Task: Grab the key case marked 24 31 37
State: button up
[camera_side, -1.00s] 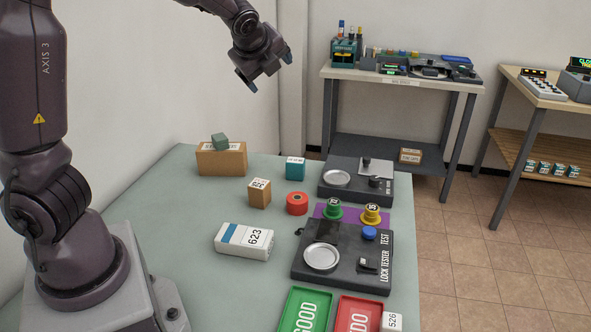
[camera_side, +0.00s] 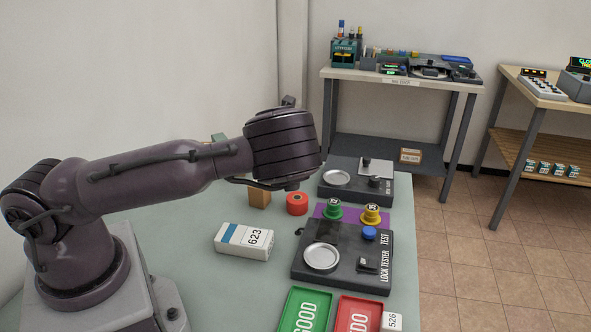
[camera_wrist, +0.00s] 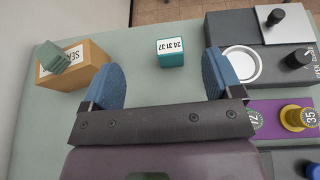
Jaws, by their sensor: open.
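The teal key case (camera_wrist: 170,52) marked 24 31 37 stands on the green table in the wrist view, its white label reading upside down. My gripper (camera_wrist: 160,82) is open and empty, with its two blue fingertips wide apart. The case lies beyond the fingertips, between them across the picture and a little nearer the right one, apart from both. In the side view my arm hides the case, and the fingers are hidden too.
A cardboard box (camera_wrist: 88,69) with a small green block (camera_wrist: 50,57) on it stands left of the case. A dark device with a round white dish (camera_wrist: 243,64) stands to the right. A red round piece (camera_side: 297,204) and a white 623 box (camera_side: 243,241) lie nearer the front.

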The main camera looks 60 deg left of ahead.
jog(key=w+a+f, duration=0.1)
jog(key=f, duration=0.2)
jog(key=w+a+f, duration=0.1)
jog(key=a+f, duration=0.1)
jog(key=f, duration=0.1)
jog(key=w+a+f, duration=0.1)
jog(key=w+f, duration=0.1)
jog(key=f, duration=0.1)
jog(key=shift+w+a+f, duration=0.1)
jog(key=shift+a, duration=0.15)
jog(key=shift+x, duration=3.2)
jog(key=shift+w+d, duration=0.15)
jog(key=shift+d, duration=0.05)
jog(key=c, duration=1)
jog(key=shift+c, duration=0.3)
